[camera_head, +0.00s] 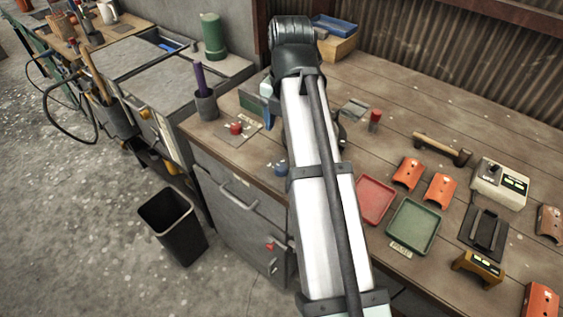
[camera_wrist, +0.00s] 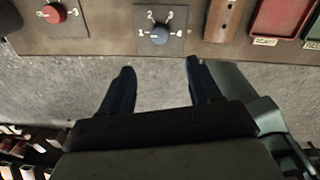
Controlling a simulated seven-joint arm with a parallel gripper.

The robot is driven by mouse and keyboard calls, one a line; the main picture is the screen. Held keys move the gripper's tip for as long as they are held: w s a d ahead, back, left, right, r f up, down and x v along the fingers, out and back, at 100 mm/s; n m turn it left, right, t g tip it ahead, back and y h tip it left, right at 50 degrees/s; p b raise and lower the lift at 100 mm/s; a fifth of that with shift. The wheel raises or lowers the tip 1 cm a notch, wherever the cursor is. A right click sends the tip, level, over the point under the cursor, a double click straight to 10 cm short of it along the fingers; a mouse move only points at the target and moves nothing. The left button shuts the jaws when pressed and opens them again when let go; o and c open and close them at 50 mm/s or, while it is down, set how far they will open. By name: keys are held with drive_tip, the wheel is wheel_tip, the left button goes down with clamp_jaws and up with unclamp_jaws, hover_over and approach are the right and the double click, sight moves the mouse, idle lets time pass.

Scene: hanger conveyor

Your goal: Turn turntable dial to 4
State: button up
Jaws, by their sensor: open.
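A blue dial (camera_wrist: 160,35) sits on a dark square plate with small white numerals around it, at the top middle of the wrist view. A 4 seems to be at its right, but the numerals are small. The pointer setting is unclear. In the head view, the blue dial (camera_head: 281,168) is at the bench's front edge, partly hidden by my arm. My gripper (camera_wrist: 160,66) is open and empty, its two fingers apart, below the dial in the wrist view and not touching it. In the head view my arm hides most of the gripper.
A red knob (camera_wrist: 54,13) on its own plate is left of the dial. A red tray (camera_head: 375,199) and a green tray (camera_head: 412,226) lie to the right. A purple-handled tool stands in a dark cup (camera_head: 206,105). A black bin (camera_head: 172,225) stands on the floor.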

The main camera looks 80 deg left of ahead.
sight(281, 167)
drive_tip(key=f, duration=1.3)
drive_tip(key=shift+s+a+f, duration=0.2)
drive_tip(key=shift+s, duration=0.05)
drive_tip(key=shift+c, duration=0.3)
drive_tip(key=c, duration=1)
